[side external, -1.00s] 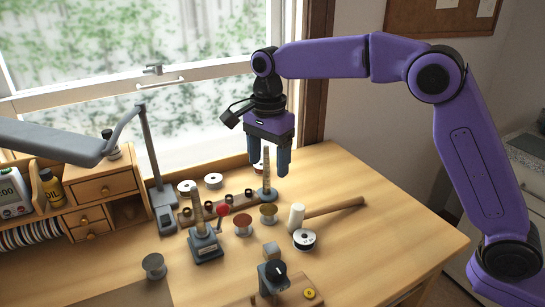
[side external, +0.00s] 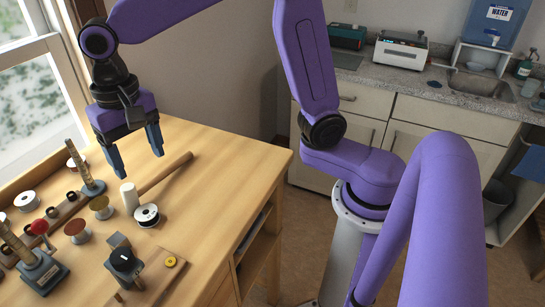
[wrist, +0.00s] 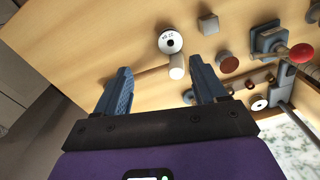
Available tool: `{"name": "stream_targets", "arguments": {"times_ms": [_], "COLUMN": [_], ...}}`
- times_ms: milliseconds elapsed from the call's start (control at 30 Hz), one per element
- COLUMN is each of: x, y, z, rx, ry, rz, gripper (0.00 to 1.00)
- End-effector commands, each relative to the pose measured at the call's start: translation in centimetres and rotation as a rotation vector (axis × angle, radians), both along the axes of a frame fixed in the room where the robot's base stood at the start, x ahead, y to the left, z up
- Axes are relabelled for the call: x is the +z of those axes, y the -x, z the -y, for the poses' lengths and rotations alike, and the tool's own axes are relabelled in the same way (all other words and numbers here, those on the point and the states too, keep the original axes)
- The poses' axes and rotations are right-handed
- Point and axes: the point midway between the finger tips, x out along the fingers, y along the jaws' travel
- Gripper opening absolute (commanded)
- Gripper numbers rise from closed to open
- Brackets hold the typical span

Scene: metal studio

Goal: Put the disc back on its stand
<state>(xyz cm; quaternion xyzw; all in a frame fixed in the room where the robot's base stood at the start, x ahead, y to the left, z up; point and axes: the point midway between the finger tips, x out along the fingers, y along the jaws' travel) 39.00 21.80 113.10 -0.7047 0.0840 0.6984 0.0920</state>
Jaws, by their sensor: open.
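I cannot tell for certain which item is the disc. A white-topped spool with a dark hub (side external: 147,215) lies on the table beside a mallet's white head (side external: 130,197); the spool also shows in the wrist view (wrist: 171,42). A small yellow disc (side external: 171,262) lies on a wooden board (side external: 155,284) at the front.
The mallet handle (side external: 165,173) reaches right. The table's right part (side external: 225,165) is clear.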

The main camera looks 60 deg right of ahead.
Motion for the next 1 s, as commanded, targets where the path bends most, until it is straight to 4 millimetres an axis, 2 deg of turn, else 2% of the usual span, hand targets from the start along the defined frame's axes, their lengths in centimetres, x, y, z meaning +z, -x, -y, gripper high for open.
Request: {"name": "stream_targets", "arguments": {"times_ms": [33,267,600,800,1000], "x": [-0.1,-1.2,-4.0,-5.4,-5.9], "y": [1.5,8.2,18.0,21.6,22.7], "z": [1.0,5.2,12.6,15.6,16.5], "rx": [0.081,0.477,1.052,1.278,1.350], "ry": [-0.001,-0.001,0.000,-0.001,0.000], "rz": [0.002,0.009,0.021,0.027,0.029], "gripper": [0.71,0.71,0.71,0.71,0.71]}}
